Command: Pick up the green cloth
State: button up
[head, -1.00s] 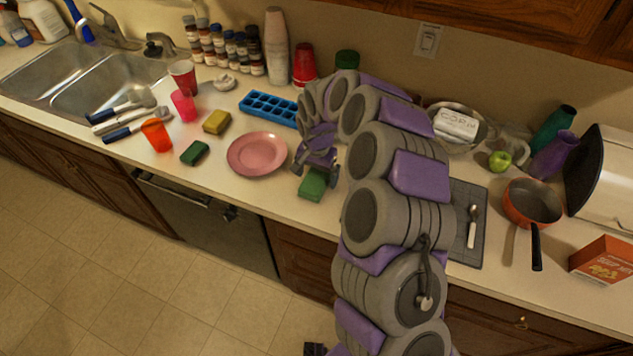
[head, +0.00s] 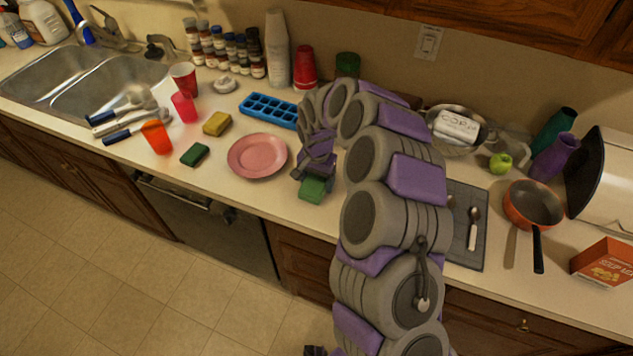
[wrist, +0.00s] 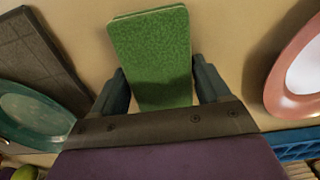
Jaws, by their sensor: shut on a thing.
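The green cloth (head: 312,190) looks like a flat, folded rectangular pad near the counter's front edge, right of the pink plate. It also shows in the wrist view (wrist: 150,45), with its near end between the two fingers. My gripper (head: 314,176) points down over the cloth and is shut on it. In the wrist view my gripper (wrist: 161,80) has one dark finger on each side of the cloth. The frames do not clearly show whether the cloth is off the counter.
The pink plate (head: 257,155) lies just left of my gripper, with a blue ice tray (head: 270,109) behind it. A dark green sponge (head: 194,154) and a yellow sponge (head: 217,123) lie farther left. A grey mat (head: 467,250) with utensils is to the right.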

aim_at(317, 179)
jog(key=shift+r+p, duration=0.3)
jog(key=shift+r, duration=0.6)
notch_tip(317, 179, up, 2)
jog(key=shift+s+r, duration=0.1)
jog(key=s+d+r+p, duration=0.1)
jog(key=s+d+p, duration=0.1)
jog(key=s, duration=1.3)
jog(key=shift+s+d, duration=0.25)
jog(key=shift+s, duration=0.05)
